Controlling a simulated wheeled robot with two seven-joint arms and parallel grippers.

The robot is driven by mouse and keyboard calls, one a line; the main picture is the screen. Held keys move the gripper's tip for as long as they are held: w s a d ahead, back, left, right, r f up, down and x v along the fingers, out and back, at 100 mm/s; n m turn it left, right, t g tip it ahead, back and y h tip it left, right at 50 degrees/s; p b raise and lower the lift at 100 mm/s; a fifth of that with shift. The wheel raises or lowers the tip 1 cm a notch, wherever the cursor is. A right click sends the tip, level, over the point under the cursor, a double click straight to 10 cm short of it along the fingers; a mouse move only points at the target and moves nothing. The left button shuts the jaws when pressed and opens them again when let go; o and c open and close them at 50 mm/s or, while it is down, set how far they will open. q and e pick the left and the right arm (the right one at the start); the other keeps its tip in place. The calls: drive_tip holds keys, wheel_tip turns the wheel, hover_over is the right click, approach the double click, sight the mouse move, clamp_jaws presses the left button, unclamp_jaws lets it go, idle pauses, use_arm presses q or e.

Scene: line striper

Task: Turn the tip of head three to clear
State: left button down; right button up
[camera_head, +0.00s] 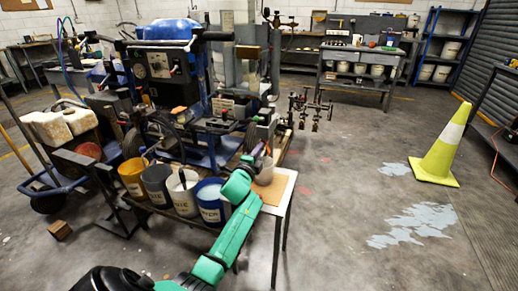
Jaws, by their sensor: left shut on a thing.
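The line striper (165,75) stands at the left centre, with a blue top. Several dark spray heads (303,108) with brownish parts hang on a bar at its right side. They are too small for me to tell their numbers or how each tip is turned. My left gripper (256,157) is at the end of the green arm, in front of the machine's right side and to the left of the heads. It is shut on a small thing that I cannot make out. My right gripper is not in view.
A low table (280,190) stands beside the arm. An orange bucket (132,180), grey buckets and a blue-white bucket (209,205) stand left of the arm. A yellow cone (439,150) stands on the right. The floor between cone and table is clear, with pale paint patches.

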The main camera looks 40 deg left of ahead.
use_arm(q)
drive_tip(key=shift+r, duration=0.1)
drive_tip(key=n+p, duration=0.3)
drive_tip(key=n, duration=0.6)
drive_tip(key=n+p, duration=0.3)
drive_tip(key=n, duration=0.5)
drive_tip(key=shift+n+p, duration=0.35)
drive_tip(key=shift+n, duration=0.05)
drive_tip(key=shift+c, duration=1.4)
unclamp_jaws()
drive_tip(key=shift+w, duration=0.1)
